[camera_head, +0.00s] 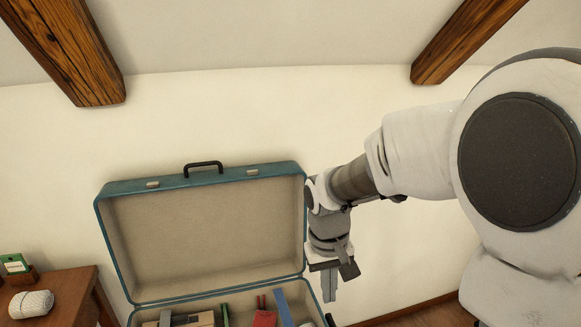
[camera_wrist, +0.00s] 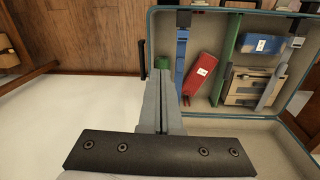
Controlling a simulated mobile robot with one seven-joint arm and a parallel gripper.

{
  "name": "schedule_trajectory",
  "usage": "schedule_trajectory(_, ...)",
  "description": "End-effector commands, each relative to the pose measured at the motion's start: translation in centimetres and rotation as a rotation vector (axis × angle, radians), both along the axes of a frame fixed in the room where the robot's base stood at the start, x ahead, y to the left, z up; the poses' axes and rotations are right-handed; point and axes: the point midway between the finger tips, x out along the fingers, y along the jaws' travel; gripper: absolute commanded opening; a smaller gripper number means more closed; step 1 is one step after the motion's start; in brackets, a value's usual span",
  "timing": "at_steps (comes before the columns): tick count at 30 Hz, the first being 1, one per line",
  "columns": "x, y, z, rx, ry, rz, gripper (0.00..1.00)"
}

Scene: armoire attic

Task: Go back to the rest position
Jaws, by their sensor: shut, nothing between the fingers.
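My gripper (camera_head: 330,288) hangs pointing down at the right edge of an open teal suitcase (camera_head: 200,188) in the head view. In the wrist view my gripper (camera_wrist: 161,130) shows its two grey fingers pressed together with nothing between them. The suitcase lid stands upright with its beige lining facing me and a dark handle on top. The lower half is partly cut off in the head view. The wrist view shows the suitcase (camera_wrist: 228,115) with its contents beyond the fingertips.
The suitcase holds a red item (camera_wrist: 205,72), a blue strip (camera_wrist: 181,55), a green divider (camera_wrist: 226,60) and a blue box (camera_wrist: 262,43). A wooden table (camera_head: 72,300) at left bears a white yarn-like bundle (camera_head: 31,304) and a green box (camera_head: 14,263). Wooden beams (camera_head: 70,50) slope overhead.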

Motion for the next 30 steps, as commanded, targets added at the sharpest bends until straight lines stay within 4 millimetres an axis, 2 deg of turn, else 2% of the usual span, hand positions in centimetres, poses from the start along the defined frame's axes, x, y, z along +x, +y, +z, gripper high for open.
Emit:
schedule_trajectory(1, -0.7, -0.7, 1.6, 0.001, -0.035, -0.011, 0.0)
schedule_trajectory(3, -1.8, -1.4, 3.3, 0.004, -0.075, -0.028, 0.0)
schedule_trajectory(12, -7.1, -4.2, 9.0, 0.034, -0.243, -0.092, 0.0)
schedule_trajectory(18, -10.9, -5.5, 11.2, 0.066, -0.353, -0.131, 0.0)
schedule_trajectory(28, -15.6, -6.5, 12.5, 0.122, -0.496, -0.171, 0.0)
schedule_trajectory(30, -15.4, -6.5, 15.1, 0.119, -0.485, -0.169, 0.0)
